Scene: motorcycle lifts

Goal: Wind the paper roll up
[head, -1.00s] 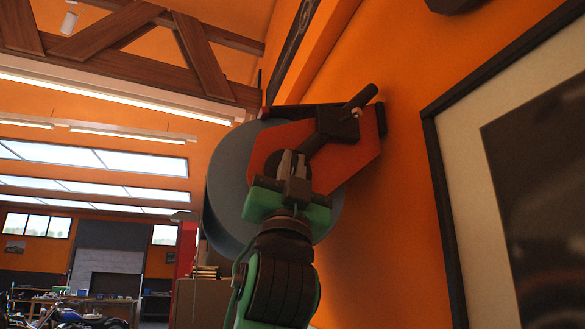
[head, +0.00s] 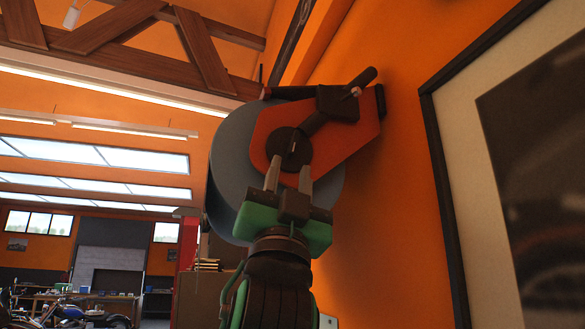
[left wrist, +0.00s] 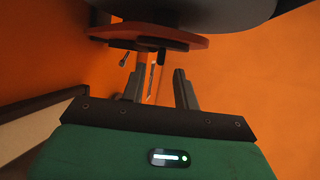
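The paper roll (head: 228,165) is a large blue-grey drum on an orange-red bracket (head: 345,150) at the orange wall. A dark crank (head: 322,118) runs from the hub (head: 289,148) up and right to a rod-like handle (head: 363,80). My left gripper (head: 288,177) is green with grey fingers. It is open and empty just below the hub in the head view, with its fingers apart. In the left wrist view, the open fingers (left wrist: 159,88) point toward the bracket (left wrist: 150,32), and the roll (left wrist: 205,8) fills the top. My right gripper is not in view.
A large dark-framed picture (head: 436,160) hangs on the wall to the right. A cabinet (head: 197,290) stands behind, low left. Roof beams (head: 120,45) cross above. A motorcycle (head: 85,318) and benches are far off at lower left.

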